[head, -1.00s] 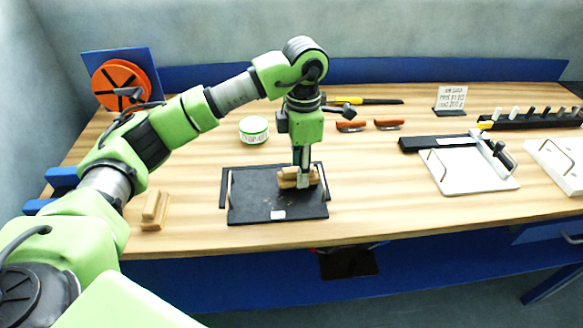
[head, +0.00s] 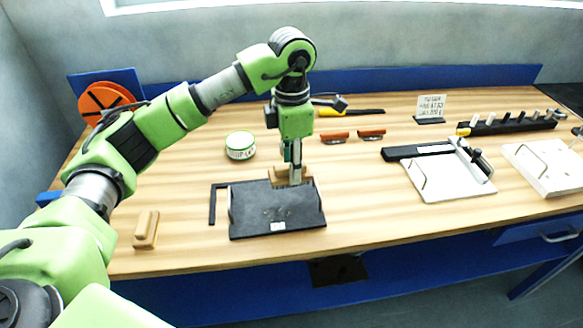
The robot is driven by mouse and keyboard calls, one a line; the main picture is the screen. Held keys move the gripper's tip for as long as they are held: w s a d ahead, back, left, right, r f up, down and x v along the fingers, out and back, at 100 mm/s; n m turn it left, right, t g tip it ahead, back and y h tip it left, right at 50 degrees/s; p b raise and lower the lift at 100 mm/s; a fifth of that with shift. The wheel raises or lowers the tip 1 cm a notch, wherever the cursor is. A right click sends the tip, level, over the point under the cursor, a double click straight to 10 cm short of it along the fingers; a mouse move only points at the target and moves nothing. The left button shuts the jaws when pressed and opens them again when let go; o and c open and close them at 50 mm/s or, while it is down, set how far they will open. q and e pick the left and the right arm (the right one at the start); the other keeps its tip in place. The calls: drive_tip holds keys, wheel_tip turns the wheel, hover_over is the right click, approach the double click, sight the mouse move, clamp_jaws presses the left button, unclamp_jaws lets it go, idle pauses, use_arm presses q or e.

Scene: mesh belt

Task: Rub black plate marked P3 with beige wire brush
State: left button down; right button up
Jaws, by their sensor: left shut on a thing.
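The black plate (head: 255,205) lies flat on the wooden bench, with a small white label (head: 278,226) at its front edge. The label is too small to read. A few pale specks show on its surface. My left gripper (head: 294,180) points down at the plate's far edge and is shut on a beige block-shaped brush (head: 277,174). The gripper hides part of the brush. The bristles, and whether they touch the plate, cannot be seen. My right gripper is out of view.
Another beige block (head: 146,229) lies left of the plate. A black angled bracket (head: 213,203) sits by its left side. A green-and-white tin (head: 240,146) and two red-brown handled items (head: 334,136) stand behind. A white board with a clip (head: 445,178) is to the right.

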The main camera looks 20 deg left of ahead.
use_arm(q)
drive_tip(key=shift+a, duration=0.3)
drive_tip(key=shift+r, duration=0.1)
drive_tip(key=shift+s+r+p, duration=0.1)
drive_tip(key=shift+r+p, duration=0.7)
drive_tip(key=shift+r, duration=0.7)
